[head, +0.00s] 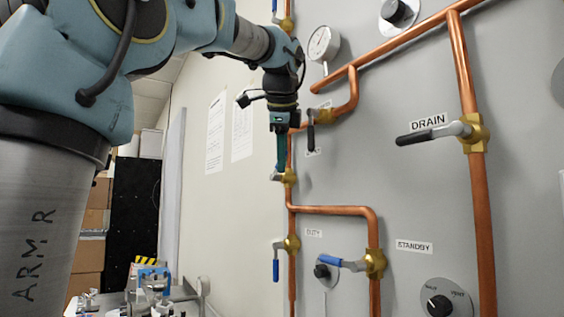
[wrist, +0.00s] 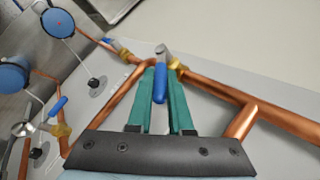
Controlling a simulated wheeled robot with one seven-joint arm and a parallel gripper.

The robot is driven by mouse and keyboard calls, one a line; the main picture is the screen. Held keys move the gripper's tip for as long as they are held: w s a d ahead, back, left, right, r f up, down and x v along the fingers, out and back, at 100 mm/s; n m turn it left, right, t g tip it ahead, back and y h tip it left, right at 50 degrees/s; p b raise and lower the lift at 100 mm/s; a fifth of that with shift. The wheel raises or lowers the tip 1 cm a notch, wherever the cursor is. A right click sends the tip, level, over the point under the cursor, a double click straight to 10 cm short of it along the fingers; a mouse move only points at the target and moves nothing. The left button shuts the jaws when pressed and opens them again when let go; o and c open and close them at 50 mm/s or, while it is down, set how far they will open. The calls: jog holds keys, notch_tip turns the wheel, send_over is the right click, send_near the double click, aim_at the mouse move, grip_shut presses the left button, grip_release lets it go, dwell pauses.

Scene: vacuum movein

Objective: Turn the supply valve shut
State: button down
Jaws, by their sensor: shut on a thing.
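The valve at my gripper has a brass body (head: 289,177) on the vertical copper pipe in the head view. Its lever has a blue sleeve (wrist: 160,88) and a bare metal end (wrist: 162,54) in the wrist view. My gripper (head: 279,172) comes down from above, and its green fingers (wrist: 162,72) are closed on both sides of the blue sleeve. The fingers hide most of the lever in the head view, so its angle to the pipe is hard to tell. No SUPPLY label is readable; a small label (head: 313,152) near the gripper is partly hidden.
A black-handled valve (head: 311,132) is close right of my gripper. Below are the DUTY valve (head: 291,243), lever down, and the STANDBY valve (head: 375,264), lever sideways. The DRAIN valve (head: 474,132) and a gauge (head: 324,44) are right. Copper pipes stand out from the grey panel.

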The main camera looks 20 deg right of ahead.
jog(key=c, duration=0.8)
grip_release()
jog(key=shift+c, duration=0.2)
jog(key=v, duration=1)
jog(key=shift+s+r, duration=0.25)
jog(key=shift+r, duration=0.05)
